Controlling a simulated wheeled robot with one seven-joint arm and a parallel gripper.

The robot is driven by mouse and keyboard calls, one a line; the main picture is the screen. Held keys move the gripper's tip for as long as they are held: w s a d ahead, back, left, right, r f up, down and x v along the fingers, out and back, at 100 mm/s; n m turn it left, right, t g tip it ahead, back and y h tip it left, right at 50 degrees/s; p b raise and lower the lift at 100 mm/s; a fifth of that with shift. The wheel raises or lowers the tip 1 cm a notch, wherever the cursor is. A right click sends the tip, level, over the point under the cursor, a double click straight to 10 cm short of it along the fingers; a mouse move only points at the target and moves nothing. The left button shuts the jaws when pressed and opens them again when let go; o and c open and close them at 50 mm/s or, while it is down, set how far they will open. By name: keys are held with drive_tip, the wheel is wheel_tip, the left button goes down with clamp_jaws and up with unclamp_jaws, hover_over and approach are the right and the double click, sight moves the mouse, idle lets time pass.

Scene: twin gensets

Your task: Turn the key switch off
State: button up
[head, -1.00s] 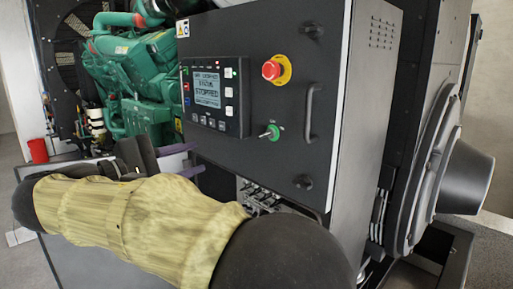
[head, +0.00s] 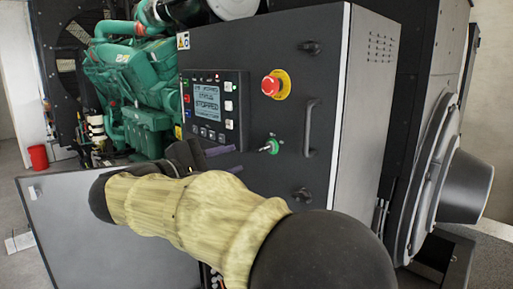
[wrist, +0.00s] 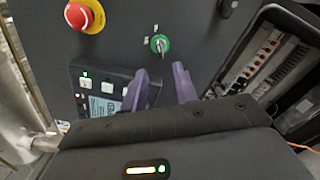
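The key switch (head: 271,146) is a green round switch with a small silver key, on the dark front panel of the genset cabinet. It also shows in the wrist view (wrist: 160,45), just beyond my fingertips. My gripper (head: 235,158) is left of the switch and slightly below it in the head view. Its two purple fingers are apart with nothing between them, and the wrist view shows this gap too (wrist: 162,80). The fingers do not touch the key. The key's exact setting is too small to read.
A red emergency stop button (head: 275,84) on a yellow ring sits above the switch. A black handle (head: 310,127) stands out to its right. A control display (head: 212,104) is up and left, its screen showing "STOPPED". A socket bay (wrist: 270,60) is at right in the wrist view.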

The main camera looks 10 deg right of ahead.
sight(259, 151)
drive_tip(key=p+x, duration=0.2)
drive_tip(key=x, duration=0.6)
drive_tip(key=shift+w+d, duration=0.25)
clamp_jaws()
